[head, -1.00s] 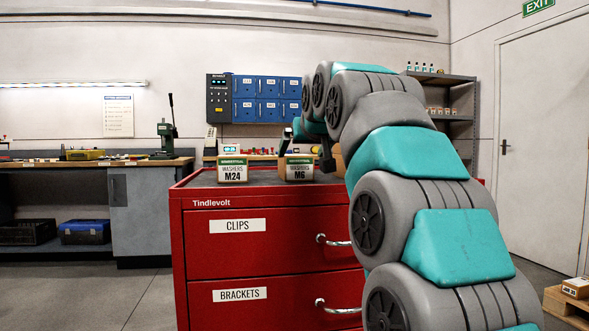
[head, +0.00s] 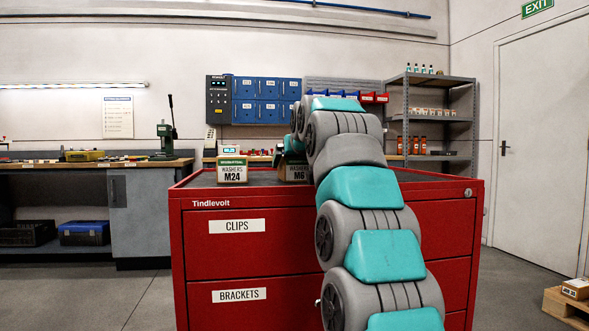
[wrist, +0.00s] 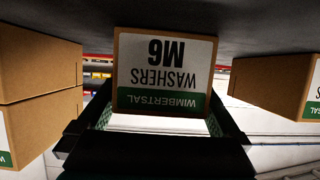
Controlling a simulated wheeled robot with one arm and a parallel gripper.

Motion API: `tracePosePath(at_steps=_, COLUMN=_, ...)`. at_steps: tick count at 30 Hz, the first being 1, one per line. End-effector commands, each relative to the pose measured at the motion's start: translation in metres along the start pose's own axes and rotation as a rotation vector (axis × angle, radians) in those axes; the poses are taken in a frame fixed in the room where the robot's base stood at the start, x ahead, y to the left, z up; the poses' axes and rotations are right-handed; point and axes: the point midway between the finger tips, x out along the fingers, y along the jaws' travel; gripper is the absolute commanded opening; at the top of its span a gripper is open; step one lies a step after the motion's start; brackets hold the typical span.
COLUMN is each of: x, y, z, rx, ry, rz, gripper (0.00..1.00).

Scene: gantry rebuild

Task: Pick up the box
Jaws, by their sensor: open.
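A small cardboard box labelled WASHERS M6 (head: 295,173) stands on the red cabinet's top (head: 200,180), partly covered by my arm in the head view. It also shows upside down in the middle of the wrist view (wrist: 165,70), label facing the camera. A second box, WASHERS M24 (head: 232,172), stands to its left. My gripper (wrist: 163,118) is open, its dark fingers on either side of the M6 box's near edge in the wrist view. I cannot tell whether they touch it. In the head view the gripper is mostly hidden.
In the wrist view, stacked cardboard boxes (wrist: 38,90) stand at the left and another box (wrist: 275,85) at the right, both apart from the M6 box. A workbench (head: 90,165) is behind at the left. Grey shelves (head: 432,115) stand behind at the right.

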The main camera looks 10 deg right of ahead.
Motion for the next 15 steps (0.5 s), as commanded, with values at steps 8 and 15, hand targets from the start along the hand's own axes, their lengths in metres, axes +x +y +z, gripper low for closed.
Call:
tracePosePath(at_steps=8, x=0.0006, y=0.0000, z=-0.0001, rx=0.000, ry=0.000, rz=0.000, gripper=0.95)
tracePosePath(at_steps=15, x=0.0004, y=0.0000, z=-0.0001, rx=0.000, ry=0.000, rz=0.000, gripper=0.69)
